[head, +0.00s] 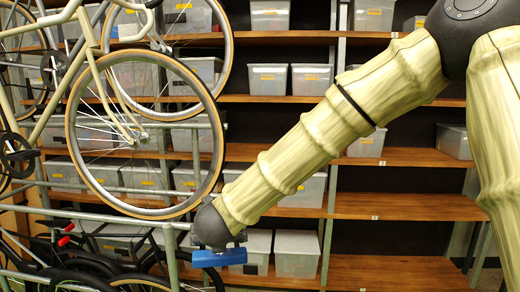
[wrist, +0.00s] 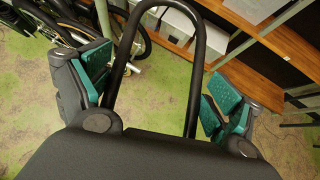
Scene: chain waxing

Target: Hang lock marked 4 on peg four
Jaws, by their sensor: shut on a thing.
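A black U-shaped lock shackle (wrist: 196,62) rises between the teal-padded fingers of my gripper (wrist: 157,84) in the wrist view. The fingers stand apart, one on each side of it, and my gripper is shut on the lock. The exact contact is hidden behind the dark mass at the bottom of the view. No number shows on the lock. In the head view, a blue bar (head: 219,257) sits under the dark end of my arm, left of centre and low; I cannot tell whether it is part of the lock. No peg marked four can be made out in either view.
A cream bicycle (head: 90,35) hangs at the left on a grey metal rack (head: 172,262), with its wheel close to my arm. More bicycles stand low at the left. Wooden shelves (head: 405,207) with grey bins (head: 297,254) fill the back. Green floor (wrist: 45,65) shows in the wrist view.

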